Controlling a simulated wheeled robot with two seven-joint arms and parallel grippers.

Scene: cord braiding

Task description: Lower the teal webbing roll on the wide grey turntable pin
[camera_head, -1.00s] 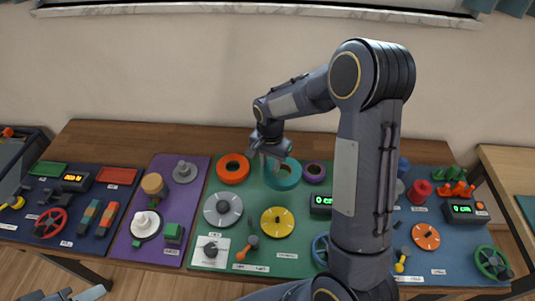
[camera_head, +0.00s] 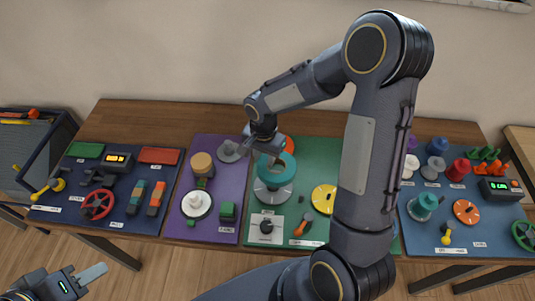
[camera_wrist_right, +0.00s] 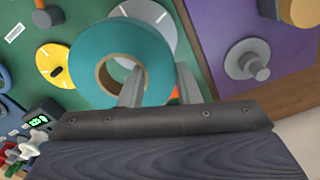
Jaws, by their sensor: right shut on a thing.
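My right gripper (camera_head: 268,153) is shut on the wall of the teal webbing roll (camera_head: 277,172). In the right wrist view, one finger is in the hole of the roll (camera_wrist_right: 160,62) and the other is outside its rim. The roll is in the air above the green mat and partly covers a grey marked disc (camera_head: 272,192). A grey round base with an upright stepped pin (camera_head: 228,151) stands bare on the purple mat, left of the roll; it also shows in the right wrist view (camera_wrist_right: 248,62). My left gripper (camera_head: 82,280) is low at the left, its opening unclear.
An orange ring (camera_head: 288,144) lies behind the roll. A tan-topped post (camera_head: 201,164) and a white round piece (camera_head: 196,204) stand on the purple mat (camera_head: 212,228). A yellow disc (camera_head: 323,198) is to the right. My right arm hides part of the green mat.

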